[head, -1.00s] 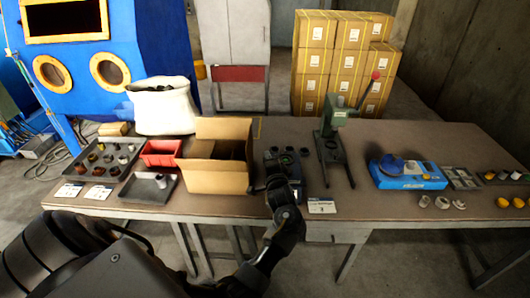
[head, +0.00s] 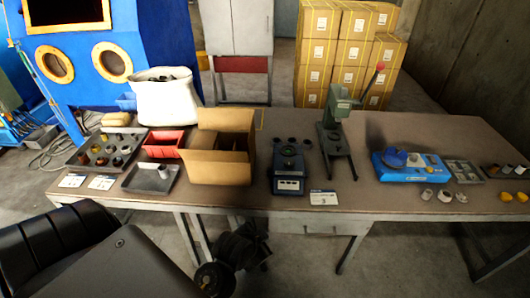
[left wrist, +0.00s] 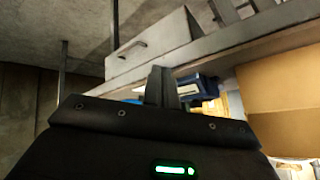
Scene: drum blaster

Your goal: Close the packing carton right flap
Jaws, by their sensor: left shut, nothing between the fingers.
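The packing carton (head: 218,167) is an open brown box on the bench. Its back flap (head: 225,118) stands up and part of its dark inside shows. I cannot clearly make out the right flap at its narrow right edge. The carton also shows at the right of the left wrist view (left wrist: 285,90). My left gripper (head: 245,243) is low in front of the bench, below the top and clear of the carton. In the left wrist view its fingers (left wrist: 161,86) are together and empty, with the bench edge beyond. My right gripper is not in view.
A blue-and-black device (head: 288,168) stands just right of the carton, and a green press (head: 338,135) beyond it. A red bin (head: 163,145) and grey tray (head: 152,182) are to the left. A drawer (left wrist: 147,48) hangs under the bench top.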

